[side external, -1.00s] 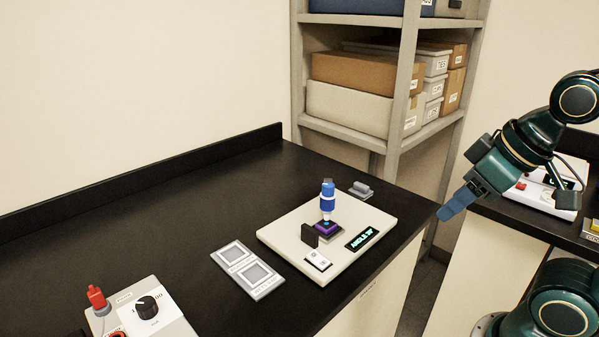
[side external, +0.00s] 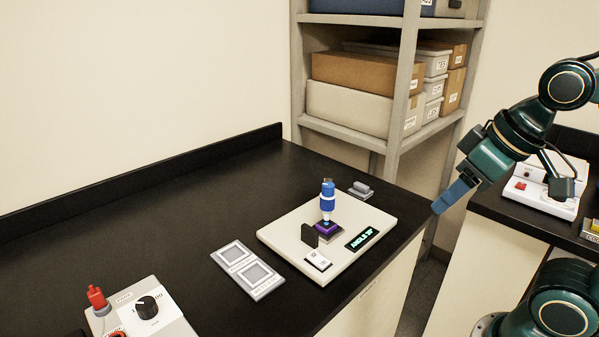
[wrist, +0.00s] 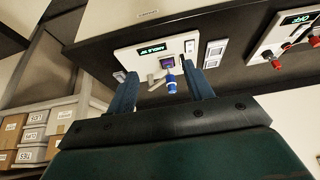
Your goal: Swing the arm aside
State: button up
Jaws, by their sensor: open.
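The profiler is a pale plate (side external: 280,236) on the black bench. A blue and white upright cylinder (side external: 327,200) stands above a dark stage with a purple top (side external: 322,229). In the wrist view the blue cylinder (wrist: 171,84) appears beside a pale bracket-like arm (wrist: 154,79). A green-lit display (side external: 362,239) reads "ANGLE" with a number too small to read surely. My gripper (side external: 442,207) is open and empty, in the air right of the plate and apart from it. In the wrist view its two blue fingers (wrist: 160,72) frame the plate at a distance.
A black block (side external: 309,236) and a white switch (side external: 318,261) sit on the plate. A two-square grey tray (side external: 230,252) lies left of it, a grey block (side external: 361,189) behind. A knob box (side external: 165,318) stands front left. Shelving (side external: 400,120) rises behind. A gap separates the benches.

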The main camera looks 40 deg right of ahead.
jog(key=w+r+g, duration=0.3)
jog(key=w+r, duration=0.2)
jog(key=w, duration=0.7)
jog(key=m+g, duration=0.1)
jog(key=g, duration=0.1)
send_over(328, 185)
notch_tip(328, 185, down, 3)
jog(key=shift+w+d+r, duration=0.1)
jog(key=shift+r, duration=0.05)
notch_tip(328, 185, down, 14)
jog(key=shift+r, duration=0.1)
jog(key=shift+c, duration=0.4)
grip_shut()
